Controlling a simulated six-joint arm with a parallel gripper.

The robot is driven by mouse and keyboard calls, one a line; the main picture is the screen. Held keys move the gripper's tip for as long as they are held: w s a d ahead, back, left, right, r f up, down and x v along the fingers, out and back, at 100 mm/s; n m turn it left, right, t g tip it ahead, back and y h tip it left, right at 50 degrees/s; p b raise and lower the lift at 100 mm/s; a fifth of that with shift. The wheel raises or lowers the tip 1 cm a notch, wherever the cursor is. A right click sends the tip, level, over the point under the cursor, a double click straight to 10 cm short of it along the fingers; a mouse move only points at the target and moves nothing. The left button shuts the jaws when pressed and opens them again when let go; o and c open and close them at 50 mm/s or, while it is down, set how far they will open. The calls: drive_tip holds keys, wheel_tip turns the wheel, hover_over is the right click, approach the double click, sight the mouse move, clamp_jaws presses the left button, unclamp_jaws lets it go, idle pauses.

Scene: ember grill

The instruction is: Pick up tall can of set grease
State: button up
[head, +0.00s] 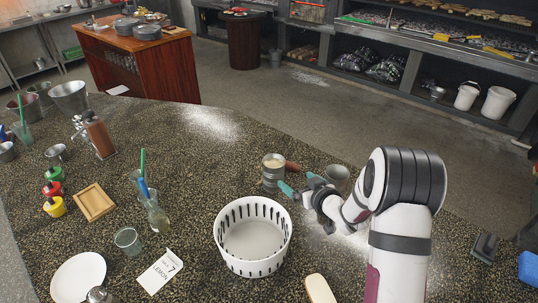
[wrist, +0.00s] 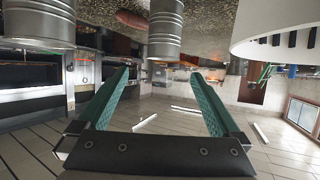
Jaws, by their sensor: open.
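A ribbed metal can (head: 272,176) with pale, set-looking contents stands upright on the speckled counter, behind the white basket in the head view. It is taken to be the can of grease. In the upside-down wrist view, a ribbed can (wrist: 165,28) hangs from the top edge, roughly in line with the gap between my fingers; its end at the top is cut off. My gripper (head: 299,183) is to the right of the can in the head view, its teal fingers pointing towards it. In the wrist view my gripper (wrist: 162,75) is open and empty.
A second metal container (head: 338,177) stands behind my gripper; a ribbed one (wrist: 38,22) shows left in the wrist view. A reddish-brown object (head: 292,165) lies beside the can. A slotted white basket (head: 231,255) stands in front. Counter left of the can is mostly clear.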

sight(279, 169)
drive_tip(key=shift+y, duration=0.3)
drive_tip(key=x, duration=0.9)
drive_tip(key=shift+w+a+f, duration=0.2)
drive_tip(key=shift+w+a, duration=0.05)
drive_tip(key=shift+w, duration=0.05)
drive_tip(key=x, duration=0.6)
drive_tip(key=shift+w+a+r, duration=0.15)
drive_tip(key=shift+r, duration=0.2)
drive_tip(key=c, duration=1.6)
